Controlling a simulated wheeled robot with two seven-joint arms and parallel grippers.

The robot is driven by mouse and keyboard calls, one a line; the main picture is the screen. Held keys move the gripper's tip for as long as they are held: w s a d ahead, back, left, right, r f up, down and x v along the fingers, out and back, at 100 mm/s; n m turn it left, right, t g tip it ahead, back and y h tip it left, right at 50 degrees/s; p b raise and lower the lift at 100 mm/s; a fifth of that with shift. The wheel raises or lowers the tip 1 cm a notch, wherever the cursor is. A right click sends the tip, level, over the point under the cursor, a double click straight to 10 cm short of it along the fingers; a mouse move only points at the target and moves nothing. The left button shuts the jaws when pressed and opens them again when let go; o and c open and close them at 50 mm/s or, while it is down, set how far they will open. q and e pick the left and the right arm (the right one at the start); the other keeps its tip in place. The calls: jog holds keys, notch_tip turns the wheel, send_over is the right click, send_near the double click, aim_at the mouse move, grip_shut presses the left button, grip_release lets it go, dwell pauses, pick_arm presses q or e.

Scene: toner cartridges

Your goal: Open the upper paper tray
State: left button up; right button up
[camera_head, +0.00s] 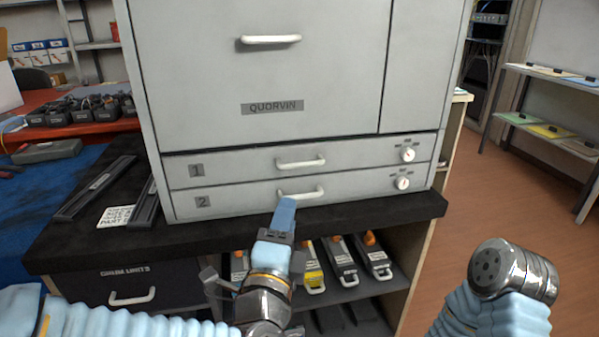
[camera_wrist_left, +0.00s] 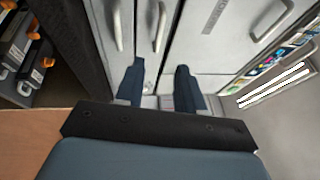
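The upper paper tray (camera_head: 235,163), marked 1, is a grey drawer front low on the printer, flush with the body. Its white bar handle (camera_head: 300,163) shows in the head view and also in the left wrist view (camera_wrist_left: 161,26). The lower tray (camera_head: 240,198), marked 2, has a similar handle (camera_wrist_left: 117,26). My left gripper (camera_head: 287,204) is in front of the lower tray in the head view, overlapping its handle. In the left wrist view its two fingers (camera_wrist_left: 158,80) are apart with nothing between them, short of the handles. My right gripper is not seen, only part of the right arm.
The printer stands on a black counter (camera_head: 120,236) with a shelf of toner cartridges (camera_head: 343,260) below. Dark rails (camera_head: 96,187) lie left of the printer. Round knobs (camera_head: 407,155) sit at the trays' right. Floor right of the counter is open.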

pick_arm(q)
jog(key=p+x, duration=0.1)
jog(key=x, duration=1.2)
jog(key=shift+p, duration=0.35)
jog(key=shift+w+f, duration=0.1)
jog(key=shift+f, duration=0.05)
grip_shut()
